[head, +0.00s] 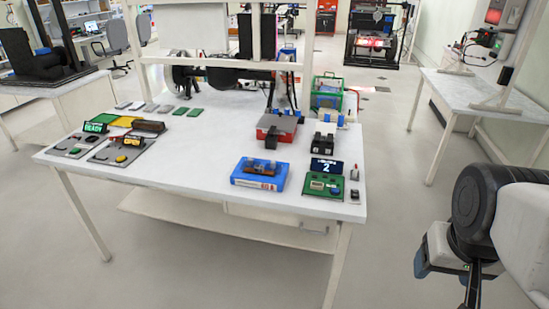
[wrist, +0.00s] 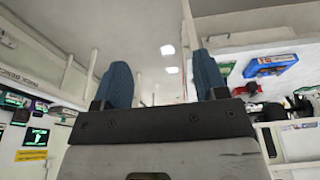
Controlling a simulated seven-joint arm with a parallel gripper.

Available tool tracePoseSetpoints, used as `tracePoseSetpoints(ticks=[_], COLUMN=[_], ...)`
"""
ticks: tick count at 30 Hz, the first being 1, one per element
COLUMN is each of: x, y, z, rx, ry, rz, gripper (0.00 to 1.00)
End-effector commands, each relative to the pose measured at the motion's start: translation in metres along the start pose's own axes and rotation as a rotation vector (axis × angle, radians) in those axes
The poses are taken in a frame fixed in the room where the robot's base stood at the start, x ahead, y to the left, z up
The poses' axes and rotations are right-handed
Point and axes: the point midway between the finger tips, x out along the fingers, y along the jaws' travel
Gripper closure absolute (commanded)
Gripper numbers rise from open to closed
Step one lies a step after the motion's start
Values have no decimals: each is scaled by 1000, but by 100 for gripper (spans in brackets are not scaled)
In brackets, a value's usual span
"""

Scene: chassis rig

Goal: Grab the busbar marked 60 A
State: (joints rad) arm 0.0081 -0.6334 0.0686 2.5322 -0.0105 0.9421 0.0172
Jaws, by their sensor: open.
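A blue tray (head: 243,179) sits at the front middle of the white table. Red print on its front edge is too small to read with certainty. A brown, copper-coloured bar (head: 262,169), likely a busbar, lies in the tray. A blue tray also shows at the upper right of the wrist view (wrist: 285,59), with small parts on it. My gripper (wrist: 163,82) is open and empty, its two blue fingers apart. In the head view my gripper (head: 440,258) hangs right of the table, well apart from the tray.
A green board with a display reading 2 (head: 325,186) stands right of the tray. A red-and-grey box (head: 277,128) and a black block (head: 324,138) stand behind. Grey panels (head: 120,151) lie on the left. The table's front middle-left is clear.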

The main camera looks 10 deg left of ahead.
Motion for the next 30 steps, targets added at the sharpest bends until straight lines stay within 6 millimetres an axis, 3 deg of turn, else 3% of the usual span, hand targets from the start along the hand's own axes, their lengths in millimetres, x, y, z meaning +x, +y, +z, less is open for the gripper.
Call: tracePoseSetpoints(ticks=[8, 14, 20, 30], x=[1, 6, 16, 42], y=[-2, -16, -48, -121], z=[-4, -28, -77, -171], rx=[-4, -28, -66, -109], ry=[6, 44, 128, 303], rz=[-5, -41, -111, -225], gripper=[34, 34, 34, 34])
